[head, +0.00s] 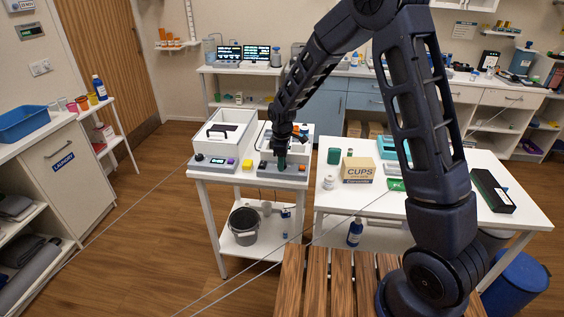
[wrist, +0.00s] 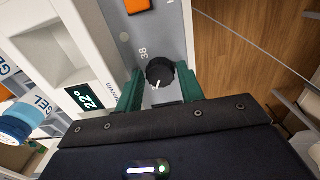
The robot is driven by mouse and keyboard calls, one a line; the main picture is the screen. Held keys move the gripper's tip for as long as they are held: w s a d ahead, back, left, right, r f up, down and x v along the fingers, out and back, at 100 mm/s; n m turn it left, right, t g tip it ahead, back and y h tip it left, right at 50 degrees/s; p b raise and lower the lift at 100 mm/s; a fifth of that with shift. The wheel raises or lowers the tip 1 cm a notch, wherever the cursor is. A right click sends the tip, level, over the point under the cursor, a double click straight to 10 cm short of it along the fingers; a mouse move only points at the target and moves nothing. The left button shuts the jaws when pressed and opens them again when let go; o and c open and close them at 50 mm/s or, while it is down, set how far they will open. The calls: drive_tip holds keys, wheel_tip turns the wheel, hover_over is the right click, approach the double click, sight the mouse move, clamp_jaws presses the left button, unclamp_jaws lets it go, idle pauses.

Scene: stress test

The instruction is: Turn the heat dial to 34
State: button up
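The heat dial is a black round knob (wrist: 160,72) with a white pointer line, on a grey panel (wrist: 170,35) in the wrist view. A printed "38" is beside it. A small display (wrist: 92,96) reads 22°. My gripper (wrist: 160,70) has green fingers, one on each side of the knob, with a narrow gap seeming to show at each side. Contact is hard to judge. In the head view my gripper (head: 282,162) points down at the grey front panel (head: 295,175) of the right-hand unit on the white stand; the arm hides the dial there.
An orange button (wrist: 136,5) is on the same panel. Blue-and-white gel bottles (wrist: 28,117) are at the left of the wrist view. A table (head: 440,213) with a CUPS box (head: 358,170) is right.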

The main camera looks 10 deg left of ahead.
drive_tip(key=c, duration=0.7)
drive_tip(key=shift+m, duration=0.4)
drive_tip(key=m, duration=1)
drive_tip(key=shift+m, duration=0.4)
drive_tip(key=o, duration=0.7)
